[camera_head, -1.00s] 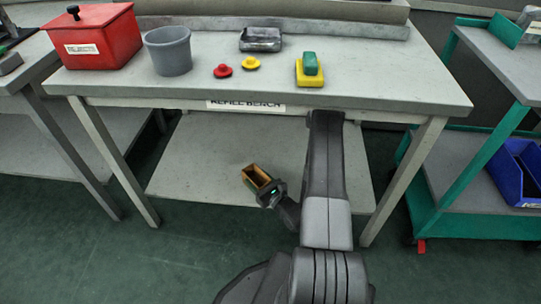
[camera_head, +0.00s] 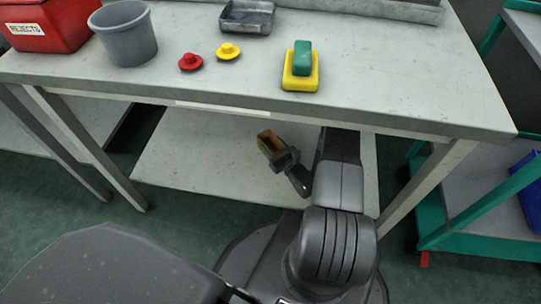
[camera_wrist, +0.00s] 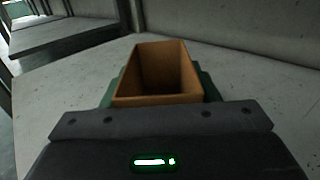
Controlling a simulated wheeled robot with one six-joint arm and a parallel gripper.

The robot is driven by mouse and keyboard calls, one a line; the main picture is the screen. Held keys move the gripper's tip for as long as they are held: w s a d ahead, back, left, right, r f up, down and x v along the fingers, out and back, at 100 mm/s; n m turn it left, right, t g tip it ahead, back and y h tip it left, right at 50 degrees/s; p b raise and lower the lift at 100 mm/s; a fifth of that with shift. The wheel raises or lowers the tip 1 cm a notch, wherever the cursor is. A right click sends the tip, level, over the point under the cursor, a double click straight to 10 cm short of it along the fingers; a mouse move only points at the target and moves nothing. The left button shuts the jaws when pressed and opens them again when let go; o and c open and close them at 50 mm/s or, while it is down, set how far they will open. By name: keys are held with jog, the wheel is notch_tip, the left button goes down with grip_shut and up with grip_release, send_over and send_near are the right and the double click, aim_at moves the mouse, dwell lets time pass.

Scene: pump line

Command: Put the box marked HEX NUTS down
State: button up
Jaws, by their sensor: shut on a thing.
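A small open box (camera_head: 267,142), orange-brown and empty-looking inside, is held by my gripper (camera_head: 278,154) in front of the refill bench. In the wrist view the box (camera_wrist: 158,75) sits upright right ahead of the dark gripper body, with green finger parts (camera_wrist: 207,88) beside it. My gripper is shut on it. No HEX NUTS marking shows on the faces I can see. The bench's lower shelf (camera_head: 200,165) lies behind and below the box; I cannot tell the gap between them.
The bench top (camera_head: 400,95) carries a red REJECTS box (camera_head: 45,25), a grey bucket (camera_head: 125,35), red (camera_head: 190,62) and yellow (camera_head: 228,51) knobs, a metal tray (camera_head: 247,17) and a green-yellow block (camera_head: 300,68). Its legs frame the shelf. A green cart (camera_head: 470,205) stands right.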

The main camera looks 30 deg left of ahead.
jog(key=shift+f+b, duration=0.75)
jog(key=shift+f, duration=1.9)
jog(key=shift+f, duration=0.2)
jog(key=o, duration=1)
jog(key=shift+o, duration=0.2)
jog(key=shift+r, duration=0.1)
